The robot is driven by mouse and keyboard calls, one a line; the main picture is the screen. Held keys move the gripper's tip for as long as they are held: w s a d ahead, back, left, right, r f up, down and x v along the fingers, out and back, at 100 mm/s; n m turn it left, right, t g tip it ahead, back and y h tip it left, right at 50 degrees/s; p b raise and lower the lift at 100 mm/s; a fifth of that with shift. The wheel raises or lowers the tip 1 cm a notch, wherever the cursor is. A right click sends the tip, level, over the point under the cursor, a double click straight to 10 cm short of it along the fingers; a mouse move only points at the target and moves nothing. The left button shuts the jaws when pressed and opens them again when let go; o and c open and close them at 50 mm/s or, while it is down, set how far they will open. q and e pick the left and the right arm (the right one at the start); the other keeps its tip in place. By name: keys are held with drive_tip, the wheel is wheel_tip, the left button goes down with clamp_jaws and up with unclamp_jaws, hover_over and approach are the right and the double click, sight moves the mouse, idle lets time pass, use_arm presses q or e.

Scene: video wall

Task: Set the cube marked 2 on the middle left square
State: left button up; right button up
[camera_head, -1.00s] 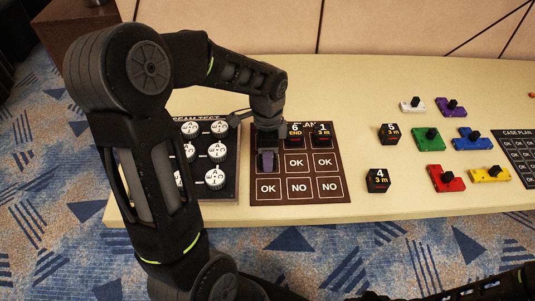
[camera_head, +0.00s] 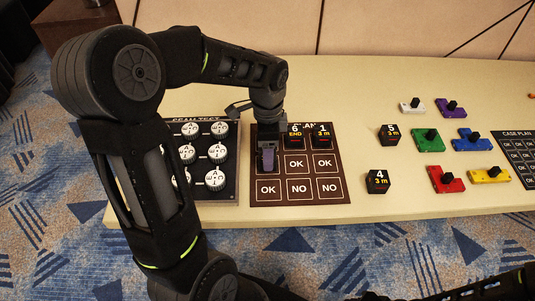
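The plan board (camera_head: 279,202) is a dark brown grid of squares on the table. My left gripper (camera_head: 268,160) points down over its left column and covers the middle left square. A purple part shows at its fingers. I cannot see a cube marked 2 in the view; the gripper may hide it. Whether the fingers are open or shut is not clear. In the top row stand black cubes marked 6 (camera_head: 294,138) and 1 (camera_head: 321,137). The middle and right squares of the middle row show OK and are bare. My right gripper is out of view.
Cubes marked 5 (camera_head: 389,134) and 4 (camera_head: 377,181) stand to the right on the table (camera_head: 356,117). Several coloured knobbed blocks, such as a red one (camera_head: 446,180), lie further right. A dial board (camera_head: 228,190) is left of the plan board, partly behind my arm.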

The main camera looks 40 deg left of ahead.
use_arm(q)
wheel_tip(320, 180, up, 9)
drive_tip(key=shift+r+p, duration=0.15)
drive_tip(key=shift+p, duration=0.15)
